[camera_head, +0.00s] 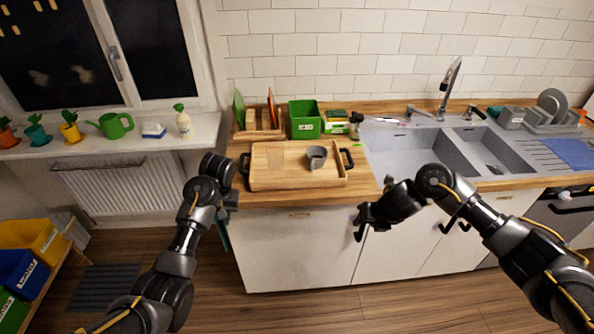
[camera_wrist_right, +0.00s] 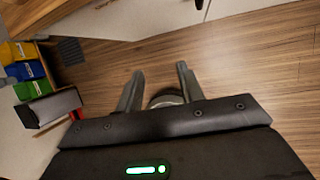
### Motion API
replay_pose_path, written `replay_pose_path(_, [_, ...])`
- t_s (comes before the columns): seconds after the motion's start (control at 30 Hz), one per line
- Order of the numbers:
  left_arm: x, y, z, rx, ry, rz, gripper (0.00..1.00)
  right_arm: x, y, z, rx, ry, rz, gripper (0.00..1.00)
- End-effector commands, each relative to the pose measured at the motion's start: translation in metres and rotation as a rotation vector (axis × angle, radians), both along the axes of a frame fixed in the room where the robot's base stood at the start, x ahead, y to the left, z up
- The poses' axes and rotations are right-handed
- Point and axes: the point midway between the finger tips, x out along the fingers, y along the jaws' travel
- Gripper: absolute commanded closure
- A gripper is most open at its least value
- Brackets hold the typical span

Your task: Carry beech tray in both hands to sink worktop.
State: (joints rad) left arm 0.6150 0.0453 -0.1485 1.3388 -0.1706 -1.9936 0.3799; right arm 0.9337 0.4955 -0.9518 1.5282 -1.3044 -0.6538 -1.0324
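The beech tray (camera_head: 277,182) rests flat on the wooden worktop left of the sink. It has a black handle at each end, the left one (camera_head: 244,164) and the right one (camera_head: 348,159). A grey cup (camera_head: 316,157) stands inside the tray near its right end. My left gripper (camera_head: 226,208) is at the worktop's left end, below and left of the tray, apart from the handle; its fingers are not clear. My right gripper (camera_head: 360,224) is in front of the cabinet, below the tray's right end. In the right wrist view its fingers (camera_wrist_right: 160,82) are spread with nothing held.
The sink (camera_head: 408,146) and tap (camera_head: 449,88) are right of the tray. A green box (camera_head: 305,119) and a wooden rack (camera_head: 257,124) stand behind the tray. The worktop's front edge runs between the tray and my right gripper. Coloured bins (camera_head: 33,240) stand at lower left.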

Motion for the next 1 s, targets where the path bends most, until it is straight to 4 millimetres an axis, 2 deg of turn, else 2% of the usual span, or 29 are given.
replay_pose_path(0.3, [0.0,-0.001,0.0,0.0,0.0,-0.002,0.62,-0.024,-0.017,0.062,-0.006,-0.011,0.002,0.62])
replay_pose_path(0.5, [0.001,-0.001,0.0,0.0,-0.001,-0.002,0.62,-0.037,-0.023,0.089,-0.003,-0.01,0.001,0.62])
replay_pose_path(0.7, [0.001,-0.002,0.0,0.0,0.0,-0.003,0.62,-0.043,-0.027,0.101,-0.002,-0.007,-0.002,0.62])
replay_pose_path(1.0, [0.001,-0.002,0.0,0.0,-0.001,-0.002,0.62,-0.044,-0.027,0.102,-0.001,-0.005,-0.002,0.62])
